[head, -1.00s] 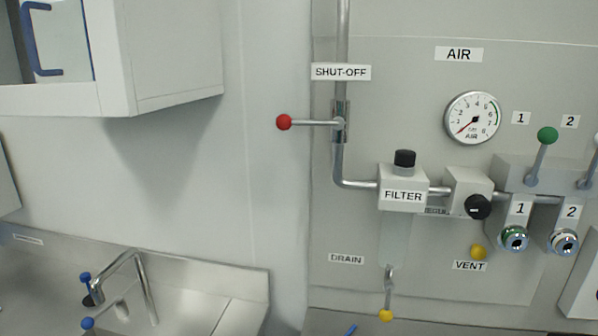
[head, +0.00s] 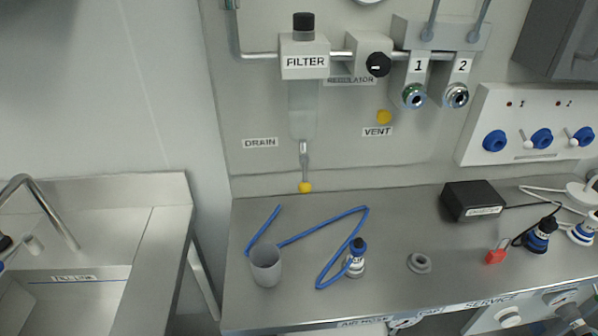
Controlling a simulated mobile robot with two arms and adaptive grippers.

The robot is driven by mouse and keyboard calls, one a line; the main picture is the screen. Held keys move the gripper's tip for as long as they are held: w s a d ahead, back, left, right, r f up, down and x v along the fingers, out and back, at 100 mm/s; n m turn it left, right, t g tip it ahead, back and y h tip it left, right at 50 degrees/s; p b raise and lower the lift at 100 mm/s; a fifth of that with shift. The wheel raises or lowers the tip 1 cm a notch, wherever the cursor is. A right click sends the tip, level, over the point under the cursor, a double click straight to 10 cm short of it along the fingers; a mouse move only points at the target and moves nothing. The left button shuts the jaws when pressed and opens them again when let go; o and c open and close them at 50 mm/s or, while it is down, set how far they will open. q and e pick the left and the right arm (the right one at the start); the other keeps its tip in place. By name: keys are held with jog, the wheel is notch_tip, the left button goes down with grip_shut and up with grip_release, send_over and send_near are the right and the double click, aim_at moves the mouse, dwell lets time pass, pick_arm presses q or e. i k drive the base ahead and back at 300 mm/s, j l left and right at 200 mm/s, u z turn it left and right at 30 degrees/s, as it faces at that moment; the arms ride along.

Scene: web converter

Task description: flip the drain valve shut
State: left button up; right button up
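The drain valve (head: 304,170) hangs under the clear bowl of the filter (head: 305,61), to the right of the DRAIN label (head: 260,142). Its lever points straight down and ends in a yellow knob (head: 305,187), just above the back of the steel bench. The filter has a black cap on top. Neither of my grippers shows in the head view.
A sink (head: 70,290) is at left. A yellow vent knob (head: 384,116) is up right.

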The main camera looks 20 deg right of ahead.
aim_at(305, 187)
jog(key=k+j+u, duration=0.15)
jog(key=k+u, duration=0.2)
jog(key=k, duration=0.2)
jog(key=k+j+u, duration=0.3)
jog(key=k, duration=0.2)
